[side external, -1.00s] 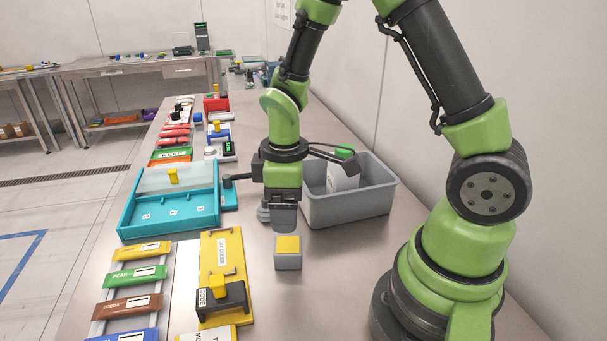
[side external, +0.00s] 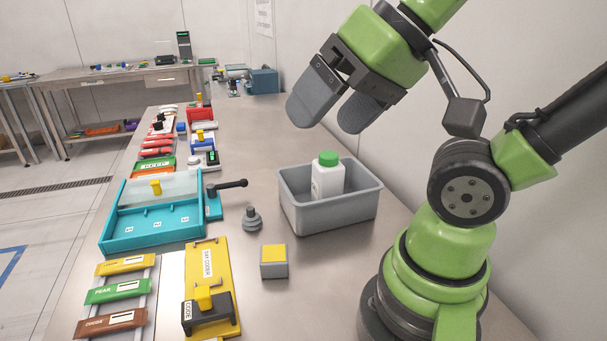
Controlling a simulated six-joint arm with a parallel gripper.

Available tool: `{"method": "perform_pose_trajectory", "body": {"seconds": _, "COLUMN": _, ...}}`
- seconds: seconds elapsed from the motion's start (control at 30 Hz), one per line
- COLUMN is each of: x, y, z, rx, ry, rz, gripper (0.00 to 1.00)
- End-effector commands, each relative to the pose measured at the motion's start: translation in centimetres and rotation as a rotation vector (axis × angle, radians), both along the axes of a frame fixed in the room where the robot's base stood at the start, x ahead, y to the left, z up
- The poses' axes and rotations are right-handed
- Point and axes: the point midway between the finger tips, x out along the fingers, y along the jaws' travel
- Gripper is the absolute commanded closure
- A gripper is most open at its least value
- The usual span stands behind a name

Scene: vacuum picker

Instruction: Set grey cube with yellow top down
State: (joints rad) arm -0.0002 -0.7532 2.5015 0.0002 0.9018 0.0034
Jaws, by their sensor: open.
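The grey cube with yellow top (side external: 274,262) sits upright on the metal table, in front of the grey bin and right of the yellow board. Nothing touches it. My gripper (side external: 322,122) is open and empty, raised high above the table and beyond the cube, with its two grey pads apart.
A grey bin (side external: 345,219) holds a white bottle with a green cap (side external: 327,176). A small grey knob-shaped piece (side external: 252,221) stands left of the bin. A teal tray (side external: 150,239) with a black lever, a yellow board (side external: 212,272) and labelled bars (side external: 117,290) line the left side.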

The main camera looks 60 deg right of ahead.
Motion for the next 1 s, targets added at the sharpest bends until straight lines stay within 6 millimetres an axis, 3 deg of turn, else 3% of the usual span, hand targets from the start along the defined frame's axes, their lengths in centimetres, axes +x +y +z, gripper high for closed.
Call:
{"method": "perform_pose_trajectory", "body": {"seconds": 0.33, "x": 0.1, "y": 0.0, "z": -0.1, "rx": -0.009, "ry": 0.009, "rz": 0.009, "gripper": 0.15}}
{"method": "perform_pose_trajectory", "body": {"seconds": 0.47, "x": 0.3, "y": 0.0, "z": -1.3, "rx": -0.081, "ry": 0.100, "rz": 0.088, "gripper": 0.15}}
{"method": "perform_pose_trajectory", "body": {"seconds": 0.67, "x": 1.0, "y": -0.1, "z": -5.5, "rx": -0.383, "ry": 0.403, "rz": 0.409, "gripper": 0.15}}
{"method": "perform_pose_trajectory", "body": {"seconds": 1.0, "x": 3.3, "y": -0.2, "z": -11.9, "rx": -1.065, "ry": 0.833, "rz": 1.098, "gripper": 0.15}}
